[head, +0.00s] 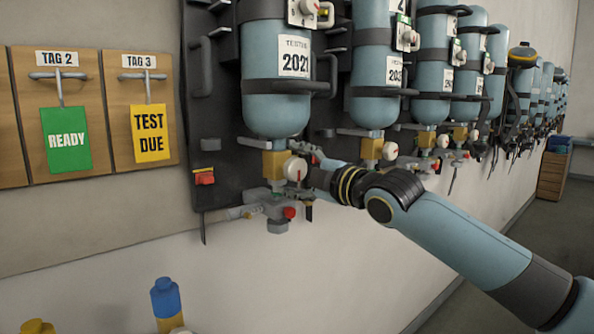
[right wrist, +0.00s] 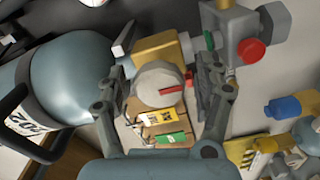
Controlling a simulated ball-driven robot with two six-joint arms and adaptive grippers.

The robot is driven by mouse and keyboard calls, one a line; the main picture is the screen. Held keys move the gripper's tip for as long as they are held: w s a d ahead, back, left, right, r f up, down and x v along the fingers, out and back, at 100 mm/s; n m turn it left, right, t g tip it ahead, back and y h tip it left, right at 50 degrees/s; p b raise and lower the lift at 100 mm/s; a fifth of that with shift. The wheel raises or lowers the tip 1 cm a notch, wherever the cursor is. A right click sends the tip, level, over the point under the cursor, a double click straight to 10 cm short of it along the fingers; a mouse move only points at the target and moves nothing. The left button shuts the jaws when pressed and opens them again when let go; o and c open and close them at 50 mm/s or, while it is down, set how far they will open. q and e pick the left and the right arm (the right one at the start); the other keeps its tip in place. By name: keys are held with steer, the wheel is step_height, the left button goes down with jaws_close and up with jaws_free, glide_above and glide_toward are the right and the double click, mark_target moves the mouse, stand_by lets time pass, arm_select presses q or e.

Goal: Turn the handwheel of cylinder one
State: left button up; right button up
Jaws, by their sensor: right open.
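Cylinder one (head: 277,75), pale blue and labelled 2021, hangs nearest on the wall rack. It also shows at the left of the right wrist view (right wrist: 70,85). Under it is a brass valve block (head: 274,165) with a round pale knob (head: 295,168) bearing a red mark; I cannot tell if this is the handwheel or a gauge. My right gripper (head: 313,168) is at this valve. In the right wrist view its open fingers (right wrist: 163,72) stand on either side of the pale knob (right wrist: 155,86); contact is unclear. My left gripper is not in view.
A red knob (head: 290,212) sits just below the valve. More cylinders (head: 376,65) run along the wall to the right. A green READY tag (head: 66,140) and a yellow TEST DUE tag (head: 151,133) hang at left. A blue-and-yellow object (head: 166,303) stands low in front.

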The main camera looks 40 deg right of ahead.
steer(key=s, duration=1.2)
steer(key=shift+d, duration=0.45)
